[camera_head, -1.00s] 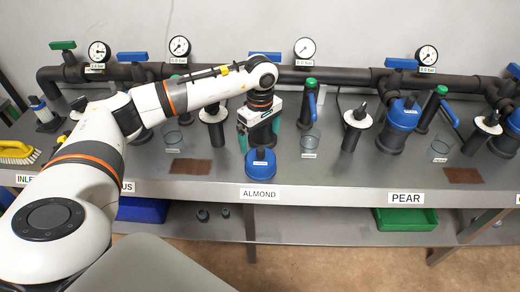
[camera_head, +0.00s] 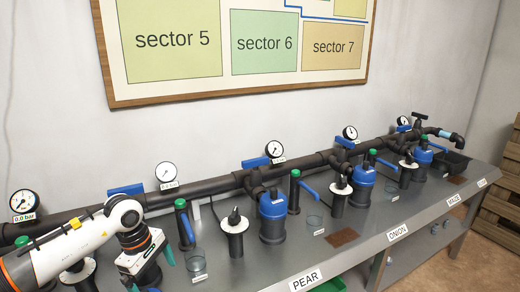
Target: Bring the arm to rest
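My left gripper (camera_head: 150,274) is at the lower left, at the end of my white arm with orange bands. Its two teal fingers stand apart, pointing down. A dark part shows between and below them, with a bit of blue at the bottom edge; I cannot tell whether the fingers touch it. Most of the station under the gripper is cut off by the frame. My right gripper is not in view.
The grey bench (camera_head: 255,262) carries a dark pipe manifold with gauges (camera_head: 166,172), blue-handled valves (camera_head: 126,190) and blue-capped filters (camera_head: 272,205) to my gripper's right. A clear cup (camera_head: 196,260) stands close to the gripper. A sector board (camera_head: 240,95) hangs on the wall.

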